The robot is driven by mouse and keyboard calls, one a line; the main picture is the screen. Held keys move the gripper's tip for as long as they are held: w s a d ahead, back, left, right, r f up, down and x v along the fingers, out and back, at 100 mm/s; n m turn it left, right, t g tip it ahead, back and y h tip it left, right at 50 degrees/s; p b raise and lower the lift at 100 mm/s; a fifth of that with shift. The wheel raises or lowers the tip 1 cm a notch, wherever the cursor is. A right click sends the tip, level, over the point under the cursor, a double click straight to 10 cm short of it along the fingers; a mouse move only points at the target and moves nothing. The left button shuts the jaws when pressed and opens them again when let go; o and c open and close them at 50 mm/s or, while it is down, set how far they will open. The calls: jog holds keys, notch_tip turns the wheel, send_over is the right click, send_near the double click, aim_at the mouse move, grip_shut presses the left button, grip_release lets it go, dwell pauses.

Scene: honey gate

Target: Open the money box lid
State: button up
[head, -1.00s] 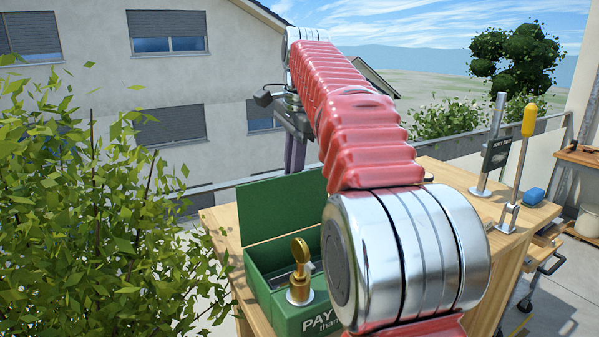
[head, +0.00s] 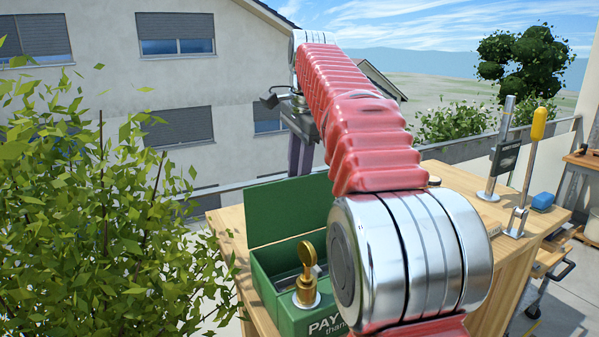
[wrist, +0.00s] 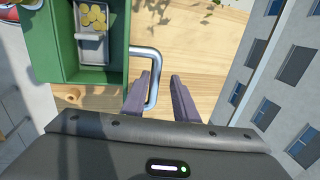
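The green money box (head: 320,316) stands on the wooden table with its green lid (head: 287,208) raised upright at the back. In the wrist view the box's inside shows a grey tray (wrist: 91,50) with several gold coins (wrist: 95,17). A bent silver handle (wrist: 157,68) juts out from a green edge. My gripper (wrist: 165,78) is open, its two purple fingers apart, with the handle's bar between them, close to the left finger. I cannot tell whether they touch. In the head view my gripper (head: 302,150) is above and behind the lid.
A brass knob (head: 307,262) stands on the box's front part. A leafy bush (head: 85,220) fills the left.

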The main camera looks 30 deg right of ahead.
dwell(0.3)
jog(key=shift+s+r, duration=0.2)
jog(key=shift+r, duration=0.8)
jog(key=shift+s+r, duration=0.15)
jog(key=shift+r, duration=0.9)
jog(key=shift+s+r, duration=0.2)
jog(key=shift+r, duration=0.8)
jog(key=shift+s+r, duration=0.15)
jog(key=shift+r, duration=0.4)
